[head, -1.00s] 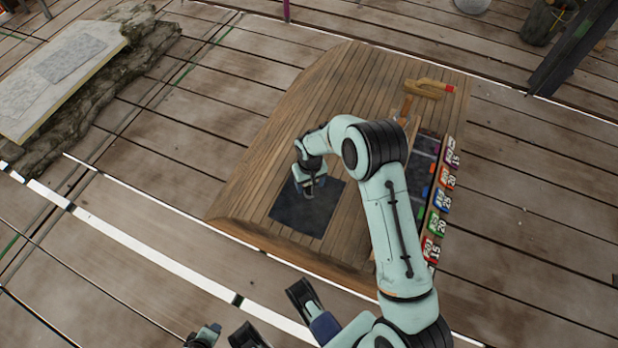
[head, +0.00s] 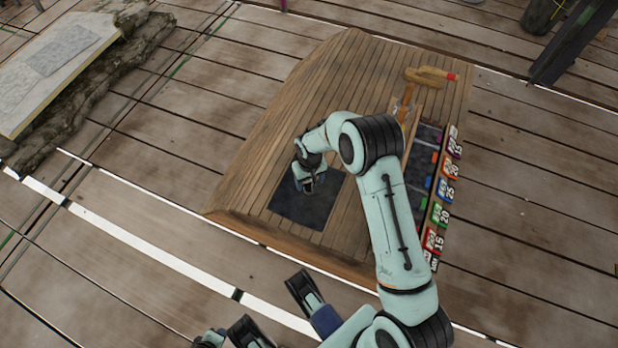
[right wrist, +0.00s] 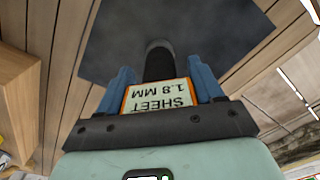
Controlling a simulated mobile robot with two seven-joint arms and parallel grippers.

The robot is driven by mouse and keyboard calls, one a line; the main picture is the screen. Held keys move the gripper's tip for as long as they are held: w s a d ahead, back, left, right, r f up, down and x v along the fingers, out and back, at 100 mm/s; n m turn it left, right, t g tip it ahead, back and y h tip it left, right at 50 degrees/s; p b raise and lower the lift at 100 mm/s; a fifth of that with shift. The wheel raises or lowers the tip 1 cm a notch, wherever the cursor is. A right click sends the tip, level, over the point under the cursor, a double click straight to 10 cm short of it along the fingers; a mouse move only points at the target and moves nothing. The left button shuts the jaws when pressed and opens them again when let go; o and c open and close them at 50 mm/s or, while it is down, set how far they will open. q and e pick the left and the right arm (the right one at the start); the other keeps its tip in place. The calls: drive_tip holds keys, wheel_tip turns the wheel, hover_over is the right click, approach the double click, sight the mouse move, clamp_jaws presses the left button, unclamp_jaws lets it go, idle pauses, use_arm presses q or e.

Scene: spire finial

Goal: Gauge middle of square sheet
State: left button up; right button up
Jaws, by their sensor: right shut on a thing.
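The square sheet (head: 300,214) is dark grey and lies flat on a wooden plank board (head: 262,150), near its front edge. It fills the top of the right wrist view (right wrist: 215,35). My right gripper (head: 310,188) is over the sheet's upper middle in the head view. It is shut on a gauge (right wrist: 160,98) with an orange-edged label reading "SHEET 1.8 MM" and a dark round probe pointing at the sheet. Whether the probe touches the sheet I cannot tell.
A dark tray (head: 418,165) with coloured pieces and a row of numbered coloured tags (head: 441,190) lie right of my arm. A wooden-handled tool (head: 430,75) lies at the board's far right. A pale slab (head: 55,60) on rock stands at far left. The board's left part is clear.

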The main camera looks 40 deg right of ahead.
use_arm(q)
drive_tip(key=shift+s+f, duration=0.25)
drive_tip(key=shift+s, duration=0.1)
use_arm(e)
drive_tip(key=shift+f, duration=0.2)
drive_tip(key=o, duration=1.2)
drive_tip(key=shift+o, duration=0.2)
wheel_tip(320, 180, up, 7)
drive_tip(key=shift+r+p, duration=0.2)
drive_tip(key=shift+p, duration=0.8)
use_arm(q)
drive_tip(key=shift+h, duration=0.3)
drive_tip(key=r, duration=0.1)
drive_tip(key=d+r+p, duration=0.1)
drive_tip(key=r, duration=0.1)
drive_tip(key=d+r, duration=0.1)
drive_tip(key=r, duration=0.1)
drive_tip(key=shift+w, duration=0.35)
use_arm(e)
wheel_tip(320, 180, up, 6)
